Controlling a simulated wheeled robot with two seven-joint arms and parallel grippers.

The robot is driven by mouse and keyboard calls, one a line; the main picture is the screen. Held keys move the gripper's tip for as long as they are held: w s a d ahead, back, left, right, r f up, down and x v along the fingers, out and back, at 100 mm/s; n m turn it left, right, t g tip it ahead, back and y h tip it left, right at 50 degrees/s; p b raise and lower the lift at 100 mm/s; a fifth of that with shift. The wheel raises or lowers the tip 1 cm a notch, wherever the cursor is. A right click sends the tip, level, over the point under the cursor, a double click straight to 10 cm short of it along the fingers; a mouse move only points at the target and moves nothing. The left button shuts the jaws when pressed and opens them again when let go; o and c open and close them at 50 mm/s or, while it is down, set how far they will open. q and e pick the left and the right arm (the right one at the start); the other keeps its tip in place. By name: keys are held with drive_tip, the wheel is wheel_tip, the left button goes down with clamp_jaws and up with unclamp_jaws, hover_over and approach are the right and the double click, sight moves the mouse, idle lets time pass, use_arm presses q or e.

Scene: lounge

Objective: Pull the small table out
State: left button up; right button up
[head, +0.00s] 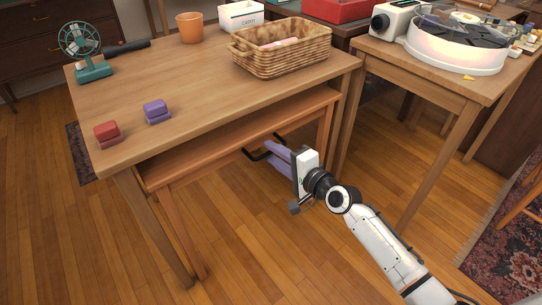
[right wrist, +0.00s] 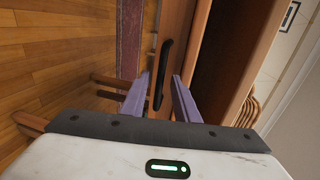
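The small table (head: 235,135) is a low wooden table nested under the larger table (head: 215,92), with its front edge showing below the larger top. A black bar handle (head: 254,155) is on its front; it also shows in the right wrist view (right wrist: 164,65). My right gripper (head: 270,149) has purple fingers and is at the handle. In the right wrist view its fingers (right wrist: 161,76) are apart, one on each side of the handle, with gaps visible. Part of the handle is hidden by the fingers in the head view. My left gripper is not in view.
The larger table carries a wicker basket (head: 281,50), green fan (head: 82,50), orange pot (head: 190,27), white box (head: 240,16), and red (head: 107,132) and purple (head: 156,110) blocks. A side table (head: 425,70) stands at right. Wooden floor (head: 275,235) in front is clear.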

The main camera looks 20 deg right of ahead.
drive_tip(key=shift+x, duration=0.9)
drive_tip(key=shift+s, duration=0.1)
clamp_jaws()
